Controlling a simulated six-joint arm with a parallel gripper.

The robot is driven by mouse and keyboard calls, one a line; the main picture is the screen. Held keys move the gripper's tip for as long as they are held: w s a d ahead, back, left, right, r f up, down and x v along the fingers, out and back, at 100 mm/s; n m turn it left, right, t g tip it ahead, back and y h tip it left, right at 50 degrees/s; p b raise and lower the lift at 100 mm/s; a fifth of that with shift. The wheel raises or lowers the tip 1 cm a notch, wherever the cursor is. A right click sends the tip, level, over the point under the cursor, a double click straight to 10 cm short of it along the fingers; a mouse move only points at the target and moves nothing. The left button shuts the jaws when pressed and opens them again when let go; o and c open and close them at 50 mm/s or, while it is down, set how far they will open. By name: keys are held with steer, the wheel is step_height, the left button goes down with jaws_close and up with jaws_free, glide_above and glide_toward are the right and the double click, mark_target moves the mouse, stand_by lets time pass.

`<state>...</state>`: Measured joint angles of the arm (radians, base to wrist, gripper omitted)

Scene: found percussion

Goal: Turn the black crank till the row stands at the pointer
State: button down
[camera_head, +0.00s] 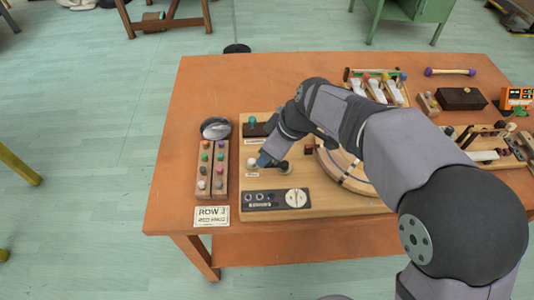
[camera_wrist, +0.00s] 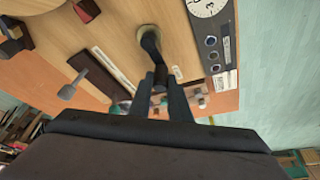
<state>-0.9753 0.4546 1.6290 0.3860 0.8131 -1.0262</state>
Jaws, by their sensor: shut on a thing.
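The black crank (camera_wrist: 150,42) rises from a round socket in the wooden board in the wrist view. My gripper (camera_wrist: 163,82) is shut on the crank's handle end, with one dark finger on each side. In the head view my gripper (camera_head: 268,159) is low over the board's left part, and the crank (camera_head: 283,168) shows only as a dark bit beside it. A round wooden disc (camera_head: 331,162) with a blue line lies right of it, partly hidden by my arm. A white numbered dial (camera_head: 297,198) sits on a dark panel; it also shows in the wrist view (camera_wrist: 207,7). I cannot make out the pointer.
A card reading "ROW 3" (camera_head: 212,215) lies at the table's front left. Behind it are two wooden strips with coloured pegs (camera_head: 203,172) and a dark round dish (camera_head: 216,128). A white knob (camera_head: 251,163) stands near my gripper. The table's back left is clear.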

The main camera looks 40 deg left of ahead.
steer(key=c, duration=1.6)
jaws_free()
steer(key=shift+c, duration=0.2)
steer(key=v, duration=0.7)
steer(key=shift+r+b, duration=0.2)
steer(key=shift+b, duration=0.25)
